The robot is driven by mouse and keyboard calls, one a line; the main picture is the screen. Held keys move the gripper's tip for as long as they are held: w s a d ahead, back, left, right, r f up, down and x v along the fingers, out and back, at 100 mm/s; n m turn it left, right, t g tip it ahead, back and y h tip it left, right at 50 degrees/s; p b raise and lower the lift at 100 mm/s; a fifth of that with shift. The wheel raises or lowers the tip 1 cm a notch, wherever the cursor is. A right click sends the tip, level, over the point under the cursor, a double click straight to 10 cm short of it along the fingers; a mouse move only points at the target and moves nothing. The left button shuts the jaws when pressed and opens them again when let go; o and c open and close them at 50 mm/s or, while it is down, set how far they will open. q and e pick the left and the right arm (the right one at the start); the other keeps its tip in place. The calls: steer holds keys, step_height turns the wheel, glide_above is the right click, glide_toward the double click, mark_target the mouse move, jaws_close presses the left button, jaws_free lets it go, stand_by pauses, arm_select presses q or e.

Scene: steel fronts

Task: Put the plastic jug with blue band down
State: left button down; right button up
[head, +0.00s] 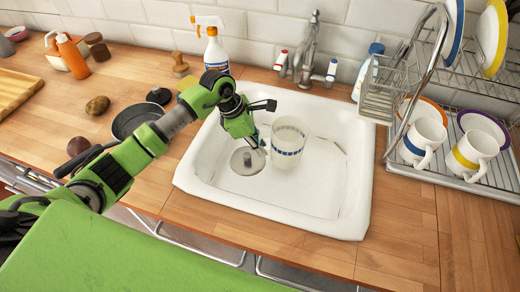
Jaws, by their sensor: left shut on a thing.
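The plastic jug with blue band (287,145) is whitish and translucent, with a dashed blue band low on its side. It is upright over the white sink basin (330,195); I cannot tell whether its base touches the basin floor. My left gripper (262,143) comes in from the left and is shut on the jug at its left side. The fingertips are small and partly hidden against the jug. My right gripper is not in view.
The faucet (305,55) stands behind the basin. A dish rack (460,150) with mugs and plates is at the right. The front right counter (400,235) is clear.

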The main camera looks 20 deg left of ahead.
arm_select(q)
step_height(320, 180, down, 3)
steer(key=shift+w+f+p, duration=0.15)
steer(key=shift+p, duration=0.6)
steer(key=shift+f, duration=0.1)
steer(key=c, duration=1.9)
jaws_free()
steer(key=shift+a+r, duration=0.15)
steer(key=shift+r, duration=0.2)
steer(key=b+v, duration=0.2)
steer(key=v, duration=0.9)
steer(key=shift+r, duration=0.25)
